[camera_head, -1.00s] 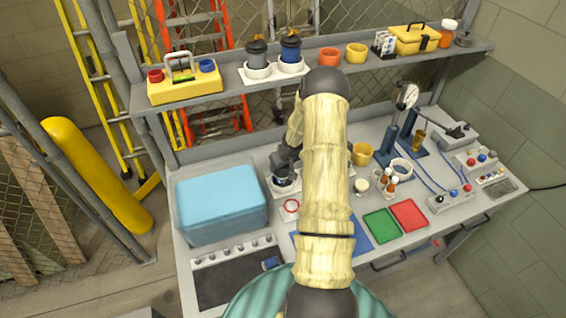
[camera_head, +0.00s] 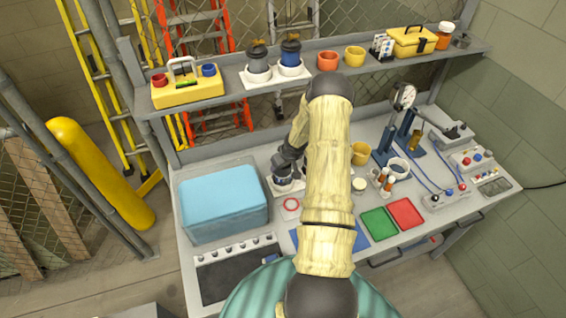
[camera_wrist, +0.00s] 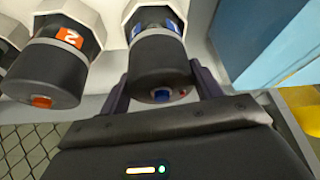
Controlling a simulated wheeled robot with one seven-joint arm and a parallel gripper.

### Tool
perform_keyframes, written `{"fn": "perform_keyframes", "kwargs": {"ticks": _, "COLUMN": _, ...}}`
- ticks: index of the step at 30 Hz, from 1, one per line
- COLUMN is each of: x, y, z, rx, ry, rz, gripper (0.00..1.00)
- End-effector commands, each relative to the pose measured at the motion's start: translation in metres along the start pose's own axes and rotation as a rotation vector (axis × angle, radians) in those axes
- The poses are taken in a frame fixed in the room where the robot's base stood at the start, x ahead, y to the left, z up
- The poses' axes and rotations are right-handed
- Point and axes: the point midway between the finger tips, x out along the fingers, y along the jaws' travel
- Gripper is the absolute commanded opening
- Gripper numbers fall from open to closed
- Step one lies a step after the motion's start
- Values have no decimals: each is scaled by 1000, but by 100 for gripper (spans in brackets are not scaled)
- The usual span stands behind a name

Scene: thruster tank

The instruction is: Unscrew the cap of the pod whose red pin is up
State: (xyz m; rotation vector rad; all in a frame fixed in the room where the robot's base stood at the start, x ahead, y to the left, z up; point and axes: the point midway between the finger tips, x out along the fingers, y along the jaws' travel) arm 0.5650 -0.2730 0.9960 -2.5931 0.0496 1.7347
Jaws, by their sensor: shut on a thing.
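In the wrist view, my gripper (camera_wrist: 160,82) is shut on the dark cap (camera_wrist: 160,66) of the pod with blue markings (camera_wrist: 153,18). One finger lies on each side. The cap's end has a blue button and a small red pin beside it. A second pod (camera_wrist: 47,68), beside it, has an orange label with a 2 and an orange button; no red pin shows on it. Part of a third pod (camera_wrist: 4,55) is cut off at the edge. In the head view, the held pod (camera_head: 283,180) stands upright on the bench under my gripper; my arm hides the others.
A light blue box (camera_head: 222,203) stands left of the held pod. A shelf (camera_head: 220,97) above the bench carries a yellow tool carrier and canisters. A yellow cup (camera_head: 361,154), bottles and a gauge stand (camera_head: 386,143) are right of my arm. Green and red mats lie in front.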

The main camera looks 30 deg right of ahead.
Motion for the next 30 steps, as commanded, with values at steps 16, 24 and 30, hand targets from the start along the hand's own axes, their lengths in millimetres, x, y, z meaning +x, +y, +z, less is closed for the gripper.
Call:
{"fn": "perform_keyframes", "kwargs": {"ticks": 16, "x": -1, "y": -3, "z": -1, "rx": -52, "ry": 2, "rz": -27, "gripper": 44}}
{"fn": "perform_keyframes", "kwargs": {"ticks": 24, "x": -1, "y": -3, "z": 0, "rx": -79, "ry": 1, "rz": -40, "gripper": 44}}
{"fn": "perform_keyframes", "kwargs": {"ticks": 30, "x": 0, "y": -5, "z": 1, "rx": -108, "ry": -2, "rz": -54, "gripper": 44}}
